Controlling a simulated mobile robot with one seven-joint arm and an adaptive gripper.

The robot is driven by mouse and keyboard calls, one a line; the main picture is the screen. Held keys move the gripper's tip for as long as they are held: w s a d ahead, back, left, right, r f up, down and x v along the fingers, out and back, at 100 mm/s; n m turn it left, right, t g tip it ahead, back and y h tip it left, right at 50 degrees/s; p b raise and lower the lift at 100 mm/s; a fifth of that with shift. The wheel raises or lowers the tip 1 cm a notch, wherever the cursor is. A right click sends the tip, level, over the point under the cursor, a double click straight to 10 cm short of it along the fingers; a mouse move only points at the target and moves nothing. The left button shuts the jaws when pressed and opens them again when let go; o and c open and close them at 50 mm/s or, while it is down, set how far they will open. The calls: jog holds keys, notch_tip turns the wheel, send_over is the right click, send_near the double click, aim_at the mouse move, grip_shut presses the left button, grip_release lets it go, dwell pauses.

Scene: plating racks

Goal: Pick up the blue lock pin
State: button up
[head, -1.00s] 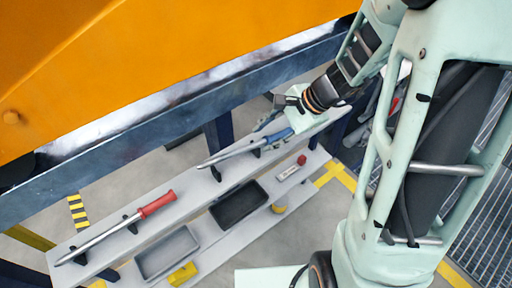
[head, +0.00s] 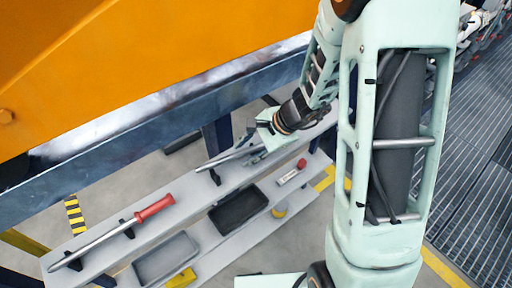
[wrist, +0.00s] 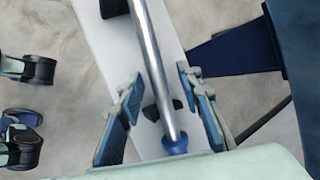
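The blue lock pin (head: 226,159) lies on black rests on the upper grey shelf, its metal rod pointing left in the head view. In the wrist view the pin's rod (wrist: 158,65) runs between my fingers, with its blue collar (wrist: 175,145) near the bottom edge. My gripper (wrist: 160,95) is open, with one finger on each side of the rod and visible gaps. In the head view my gripper (head: 264,146) is over the handle end and hides the blue handle.
A red-handled pin (head: 125,228) lies on the same shelf (head: 185,200) to the left. Below are a dark tray (head: 262,200), a grey tray (head: 193,240) and a yellow block (head: 181,279). A blue beam (head: 130,135) and an orange panel (head: 150,50) stand close behind.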

grip_shut()
jog(key=shift+r, duration=0.15)
dwell(0.4)
